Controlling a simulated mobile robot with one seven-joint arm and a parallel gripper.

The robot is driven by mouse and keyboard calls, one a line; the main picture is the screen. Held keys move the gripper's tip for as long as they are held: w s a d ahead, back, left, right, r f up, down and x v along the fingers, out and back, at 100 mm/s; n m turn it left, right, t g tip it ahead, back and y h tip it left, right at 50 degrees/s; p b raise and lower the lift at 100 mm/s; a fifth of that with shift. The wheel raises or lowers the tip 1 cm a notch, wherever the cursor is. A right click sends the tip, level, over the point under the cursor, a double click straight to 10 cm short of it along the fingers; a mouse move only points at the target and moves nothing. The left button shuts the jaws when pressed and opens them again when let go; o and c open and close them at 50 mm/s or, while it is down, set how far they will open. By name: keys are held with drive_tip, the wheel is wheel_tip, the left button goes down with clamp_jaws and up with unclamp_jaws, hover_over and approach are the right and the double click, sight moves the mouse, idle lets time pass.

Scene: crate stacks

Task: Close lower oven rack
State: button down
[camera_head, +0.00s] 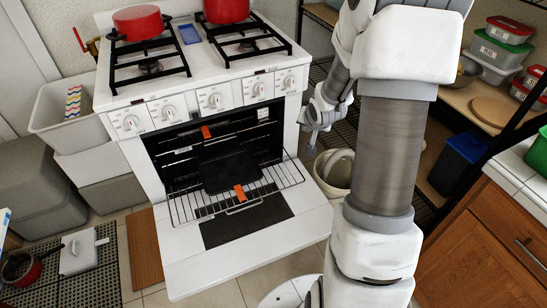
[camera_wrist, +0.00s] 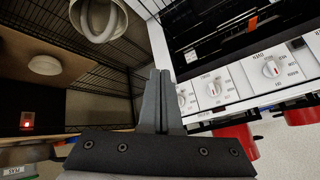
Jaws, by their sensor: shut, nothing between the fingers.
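The white oven's door (camera_head: 250,254) is folded down open. The lower oven rack (camera_head: 184,209), a wire grid with an orange clip (camera_head: 239,192) on its front bar, is pulled out over the door. A dark tray (camera_head: 228,171) sits on this rack. Another orange clip (camera_head: 206,131) is higher in the cavity; what it is fixed to is hard to tell. My gripper (camera_head: 309,149) is to the right of the oven opening, apart from the rack. In the wrist view my gripper (camera_wrist: 160,73) is shut and empty, with the oven's knob panel (camera_wrist: 243,80) to its right.
Red pots (camera_head: 138,22) stand on the stove top. A pale bucket (camera_head: 334,172) is on the floor right of the oven, below my gripper. Wire and wooden shelves line the right. Grey bins (camera_head: 50,120) stand left of the oven.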

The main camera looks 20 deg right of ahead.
drive_tip(key=s+d+f+m+t+y+b, duration=0.1)
drive_tip(key=s+f+m+t+b, duration=0.15)
drive_tip(key=f, duration=0.95)
drive_tip(key=s+f+m+t+y+b, duration=0.15)
drive_tip(key=f+m, duration=0.25)
drive_tip(key=f, duration=0.8)
drive_tip(key=s+d+f+m+t+b, duration=0.1)
drive_tip(key=f+m+b, duration=0.2)
drive_tip(key=f, duration=0.9)
drive_tip(key=r+b+x, duration=0.1)
drive_tip(key=b+x, duration=0.2)
drive_tip(key=x, duration=1)
drive_tip(key=shift+w+a+b, duration=0.25)
drive_tip(key=shift+w+b, duration=0.15)
drive_tip(key=shift+w, duration=0.2)
drive_tip(key=shift+w, duration=0.1)
